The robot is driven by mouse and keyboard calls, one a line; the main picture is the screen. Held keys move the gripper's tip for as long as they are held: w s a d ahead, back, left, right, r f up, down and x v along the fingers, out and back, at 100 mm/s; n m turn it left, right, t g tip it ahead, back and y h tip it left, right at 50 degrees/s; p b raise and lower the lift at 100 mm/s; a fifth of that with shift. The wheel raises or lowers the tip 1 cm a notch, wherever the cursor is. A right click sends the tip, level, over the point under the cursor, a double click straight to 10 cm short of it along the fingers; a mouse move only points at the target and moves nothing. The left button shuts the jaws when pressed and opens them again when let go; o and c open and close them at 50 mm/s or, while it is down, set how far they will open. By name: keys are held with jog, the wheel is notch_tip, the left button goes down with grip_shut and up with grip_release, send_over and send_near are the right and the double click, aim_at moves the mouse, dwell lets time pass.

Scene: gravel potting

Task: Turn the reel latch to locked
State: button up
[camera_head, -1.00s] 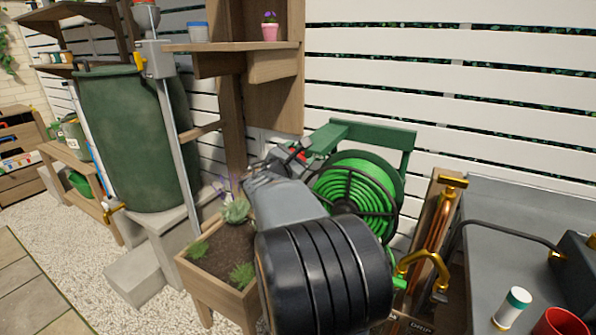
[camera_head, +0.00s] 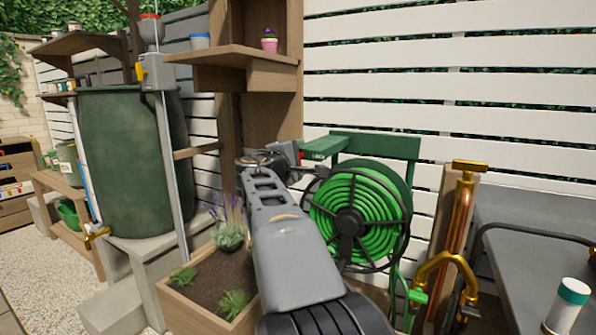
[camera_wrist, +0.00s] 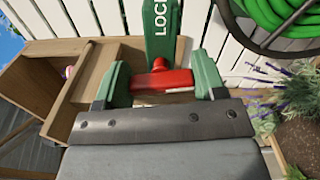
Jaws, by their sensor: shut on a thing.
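The green hose reel (camera_head: 352,222) hangs on a green bracket (camera_head: 375,145) on the white slatted fence, right of my arm in the head view. The red reel latch (camera_wrist: 160,80) shows in the wrist view beneath a green plate (camera_wrist: 161,18) with white letters beginning "LOC". My gripper (camera_wrist: 160,70) has its two green fingers on either side of the latch and is shut on it. In the head view my gripper is at the bracket's left end, where the latch is mostly hidden by my arm.
A wooden shelf post (camera_head: 262,110) stands close left of the latch. A planter (camera_head: 205,295) with plants is below my arm. A copper pipe with a brass tap (camera_head: 455,215) and a grey bench (camera_head: 535,255) are at right.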

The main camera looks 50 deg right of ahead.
jog(key=shift+f+m+b, duration=0.15)
jog(key=shift+m+b, duration=0.8)
jog(key=shift+m, duration=0.05)
jog(key=o, duration=0.9)
jog(key=p+v, duration=0.1)
jog(key=v, duration=1.2)
jog(key=shift+s+a, duration=0.1)
jog(key=shift+a, duration=0.3)
